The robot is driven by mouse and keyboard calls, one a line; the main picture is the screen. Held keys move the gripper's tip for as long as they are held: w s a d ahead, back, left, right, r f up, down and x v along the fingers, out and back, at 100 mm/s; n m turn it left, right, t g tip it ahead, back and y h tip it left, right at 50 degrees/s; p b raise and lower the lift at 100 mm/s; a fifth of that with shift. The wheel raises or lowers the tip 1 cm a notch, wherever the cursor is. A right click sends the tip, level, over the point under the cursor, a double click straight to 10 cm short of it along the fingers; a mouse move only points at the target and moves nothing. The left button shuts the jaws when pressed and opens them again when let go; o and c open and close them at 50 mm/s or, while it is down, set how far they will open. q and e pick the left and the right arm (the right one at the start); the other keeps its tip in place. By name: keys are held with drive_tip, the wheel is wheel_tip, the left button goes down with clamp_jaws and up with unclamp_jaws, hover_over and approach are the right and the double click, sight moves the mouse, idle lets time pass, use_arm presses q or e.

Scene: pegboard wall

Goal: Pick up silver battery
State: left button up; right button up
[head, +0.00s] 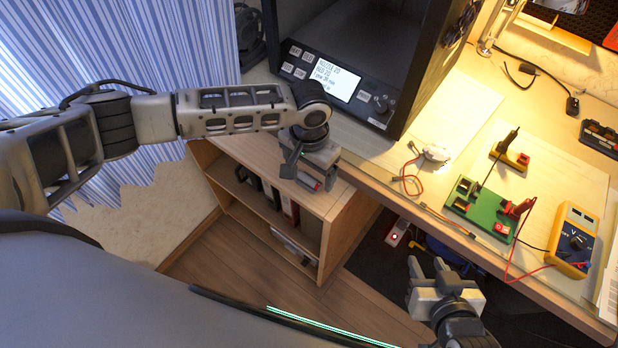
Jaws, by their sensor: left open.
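A small silver cylinder with a reddish end, which looks like the silver battery (309,182), lies on top of the low wooden shelf. My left gripper (309,174) points down over it from above. Its fingers are apart, one on each side of the cylinder, and partly hide it. I cannot tell whether they touch it. My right gripper (426,266) is low in front of the desk, empty, with its fingers apart and pointing away from me.
A dark machine with a lit screen (325,74) stands just behind my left gripper. The desk at right holds a green circuit board (481,208), a yellow multimeter (574,240) and red wires. Books (271,193) stand in the wooden shelf (320,205).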

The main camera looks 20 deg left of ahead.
sight(309, 181)
use_arm(q)
wheel_tip(309, 181, down, 2)
drive_tip(key=shift+f, duration=0.25)
drive_tip(key=c, duration=1.1)
drive_tip(key=shift+r, duration=0.1)
